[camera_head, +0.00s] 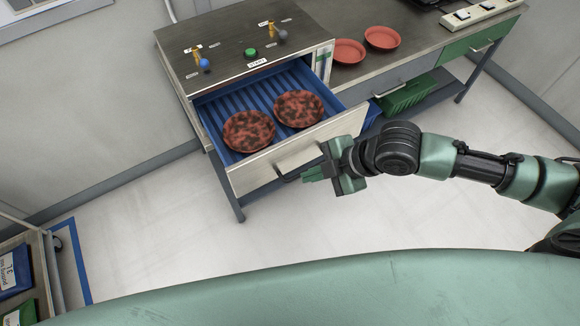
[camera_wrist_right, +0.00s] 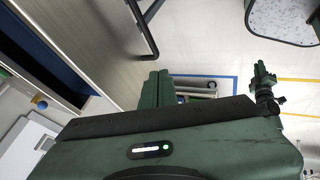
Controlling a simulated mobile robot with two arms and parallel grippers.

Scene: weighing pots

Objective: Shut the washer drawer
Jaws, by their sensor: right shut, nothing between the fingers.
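The washer drawer (camera_head: 258,172) stands pulled out below the washer (camera_head: 238,42). Its front panel is pale, with a handle (camera_head: 298,162) on it. In the blue drawer lie two dirty red-and-black round dishes (camera_head: 249,131) (camera_head: 298,108). My right gripper (camera_head: 312,174) is shut and empty, in front of the drawer front by the handle's right end; I cannot tell if it touches. In the right wrist view, its fingers (camera_wrist_right: 157,88) are together beside the drawer front (camera_wrist_right: 103,35) and dark handle (camera_wrist_right: 146,28). What seems to be my left gripper (camera_wrist_right: 263,78) is small there, its jaws unclear.
Two clean red dishes (camera_head: 348,51) (camera_head: 382,38) sit on the counter right of the washer. A green crate (camera_head: 407,95) is on the lower shelf. The washer top carries a green start button (camera_head: 251,53) and knobs. The floor (camera_head: 170,235) before the drawer is clear.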

